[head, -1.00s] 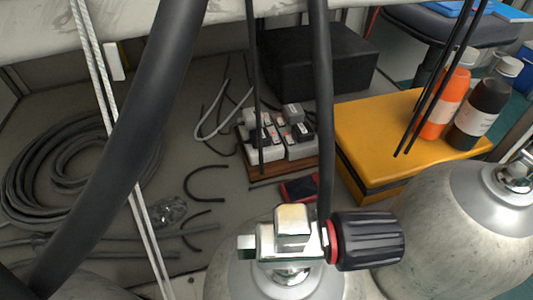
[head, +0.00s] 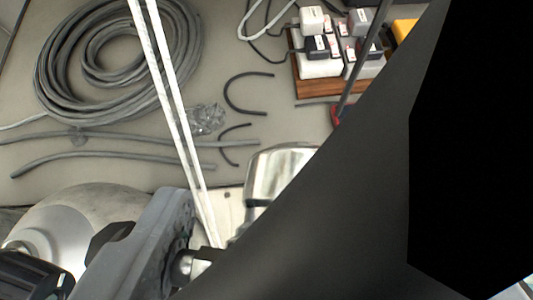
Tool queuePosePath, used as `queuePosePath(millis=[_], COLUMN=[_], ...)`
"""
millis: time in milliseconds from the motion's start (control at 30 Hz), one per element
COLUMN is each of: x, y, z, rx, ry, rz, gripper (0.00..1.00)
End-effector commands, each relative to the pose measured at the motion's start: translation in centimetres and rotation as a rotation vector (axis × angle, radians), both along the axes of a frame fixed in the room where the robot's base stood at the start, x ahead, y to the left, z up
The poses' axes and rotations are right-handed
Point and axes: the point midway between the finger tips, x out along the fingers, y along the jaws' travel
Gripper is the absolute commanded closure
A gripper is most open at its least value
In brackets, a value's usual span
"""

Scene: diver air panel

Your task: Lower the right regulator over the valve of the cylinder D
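A shiny chrome block (head: 278,172) shows at the lower middle in the head view, likely the top of a cylinder valve. Its lower right side is hidden. A huge black shape (head: 350,200) very close to the camera covers the right of the view; I cannot tell if it is my gripper or a hose. A grey block (head: 150,255) with a small metal stub stands at the lower left, left of the chrome block. I cannot tell if it belongs to a regulator. My fingertips cannot be made out. No letter D is readable.
A pale cylinder (head: 85,212) with a black ribbed knob (head: 35,275) is at the lower left. A grey hose coil (head: 58,75) and loose hoses lie on the floor. White twin lines (head: 172,95) cross the view. A wooden board (head: 318,89) with several plugs is at the top.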

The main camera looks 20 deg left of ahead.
Motion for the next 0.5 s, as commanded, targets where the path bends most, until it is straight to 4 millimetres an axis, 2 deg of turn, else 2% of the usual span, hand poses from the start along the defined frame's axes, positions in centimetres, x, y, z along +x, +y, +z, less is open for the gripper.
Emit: queuePosePath(millis=[500], x=[2.3], y=[-1.4], z=[-0.2], rx=[0.001], ry=[-0.005], rz=[0.001], gripper=[0.78])
